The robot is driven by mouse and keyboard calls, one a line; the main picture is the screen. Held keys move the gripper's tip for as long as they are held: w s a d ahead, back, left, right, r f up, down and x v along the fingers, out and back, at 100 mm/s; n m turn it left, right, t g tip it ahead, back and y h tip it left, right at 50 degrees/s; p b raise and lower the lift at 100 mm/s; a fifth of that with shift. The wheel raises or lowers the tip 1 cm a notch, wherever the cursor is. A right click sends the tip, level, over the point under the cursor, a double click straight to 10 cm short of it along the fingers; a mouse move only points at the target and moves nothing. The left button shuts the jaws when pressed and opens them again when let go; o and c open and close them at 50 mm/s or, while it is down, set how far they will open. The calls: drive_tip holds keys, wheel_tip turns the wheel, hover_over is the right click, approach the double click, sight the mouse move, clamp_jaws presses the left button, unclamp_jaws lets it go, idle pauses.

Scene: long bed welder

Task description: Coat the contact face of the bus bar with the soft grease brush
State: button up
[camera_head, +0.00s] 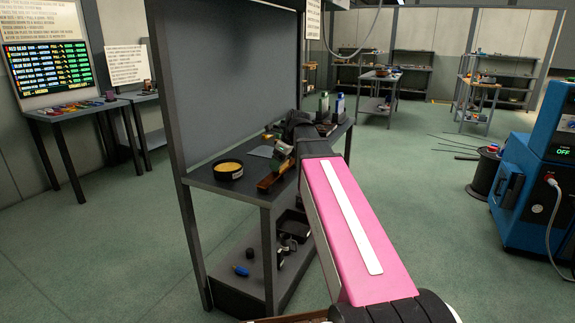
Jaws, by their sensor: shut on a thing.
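My gripper (285,150) is at the end of my pink arm, over the grey workbench (224,191). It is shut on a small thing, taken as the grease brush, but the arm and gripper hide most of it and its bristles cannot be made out. A brown, copper-coloured bar (268,182), perhaps the bus bar, lies near the bench's front edge just below my gripper. Whether the brush touches it cannot be told. A round black tub with yellow content (229,170), looking like grease, stands on the bench left of the bar.
A tall dark panel (232,80) closes the bench's back left. Small bottles (338,106) stand at its far right end. A lower shelf (240,282) holds loose items.

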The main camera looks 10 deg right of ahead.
sight(291, 160)
drive_tip(key=shift+w+d, duration=0.7)
drive_tip(key=shift+w, duration=0.2)
drive_tip(key=shift+w+d, duration=0.65)
drive_tip(key=shift+w, duration=0.25)
drive_tip(key=shift+w+d, duration=0.7)
drive_tip(key=shift+w, duration=0.25)
drive_tip(key=shift+w+d, duration=0.65)
drive_tip(key=shift+w, duration=0.25)
drive_tip(key=shift+w+d, duration=0.55)
drive_tip(key=shift+w, duration=0.25)
drive_tip(key=shift+r, duration=0.15)
drive_tip(key=shift+r, duration=0.85)
